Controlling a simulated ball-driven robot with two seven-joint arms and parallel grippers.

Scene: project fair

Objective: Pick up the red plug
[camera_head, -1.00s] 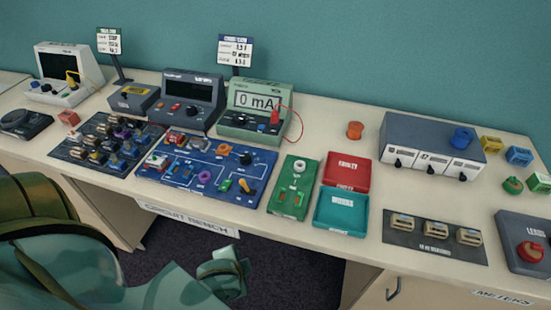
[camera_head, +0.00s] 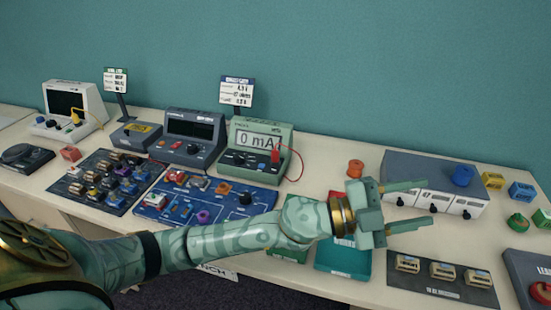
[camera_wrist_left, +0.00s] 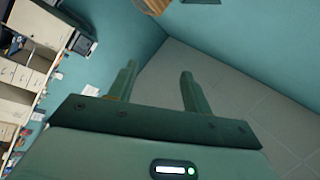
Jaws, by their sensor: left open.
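The red plug (camera_head: 275,155) stands at the front of the green meter (camera_head: 241,165), which reads "0 mA". A thin red lead loops from it to the right side of the meter. My left gripper (camera_head: 428,204) is over the bench to the right of the plug, apart from it, with its two fingers spread and pointing right. Nothing is between them. In the left wrist view the open fingers (camera_wrist_left: 158,72) point at bare wall and floor, and I cannot make out the plug there. My right gripper is not in view.
My left forearm crosses in front of the bench and partly hides the green board, the red tray and the teal tray (camera_head: 345,262). A blue circuit board (camera_head: 165,203) lies before the meter. A grey box (camera_head: 405,165) with a blue spool (camera_head: 462,176) stands behind my gripper.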

